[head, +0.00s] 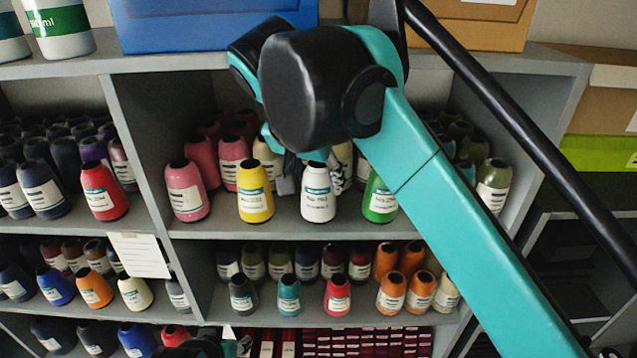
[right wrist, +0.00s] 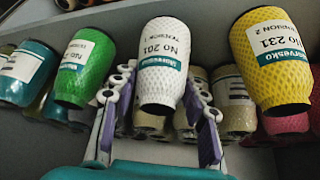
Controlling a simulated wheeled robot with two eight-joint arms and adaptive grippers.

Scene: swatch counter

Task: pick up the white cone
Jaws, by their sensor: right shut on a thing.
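The white cone (head: 318,194) with a teal-and-white label stands upright at the front of the middle shelf, between a yellow cone (head: 256,200) and a green cone (head: 380,203). My right gripper (head: 317,174) reaches it from above, its fingers on both sides of the cone. In the right wrist view the white cone (right wrist: 162,65) shows upside down between the two fingers of the gripper (right wrist: 160,86), which is shut on it. Its base appears at shelf level; I cannot tell whether it touches. A dark and teal part of mine shows at the bottom edge, without visible fingers.
A pink cone (head: 186,190) stands left of the yellow one. More cones stand close behind the white cone. The upper shelf board (head: 200,60) crosses behind my right arm, with a blue box (head: 210,25) on top. Lower shelves hold several cones.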

